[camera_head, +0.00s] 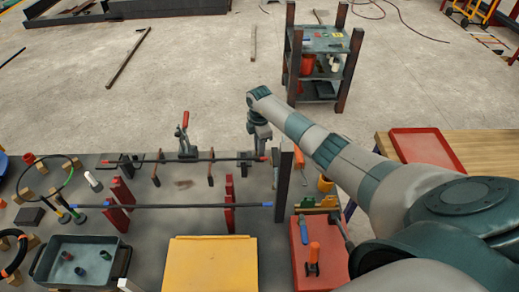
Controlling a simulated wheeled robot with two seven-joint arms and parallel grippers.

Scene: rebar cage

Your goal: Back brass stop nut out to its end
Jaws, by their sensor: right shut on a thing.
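My right arm reaches in from the right over the grey workbench. My right gripper (262,149) points down at the right end of the rear dark rod (228,159). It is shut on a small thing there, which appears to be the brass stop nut. The jaws hide the nut, so its place along the rod cannot be told. An orange tip shows at the rod's end beside the gripper. My left gripper is not in view.
A dark upright post (284,178) stands just right of the gripper. A front rod (175,206) rests on red supports. A toggle clamp (185,140) stands behind. A yellow panel (210,263), a grey tray (78,262) and a red box (318,262) fill the front.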

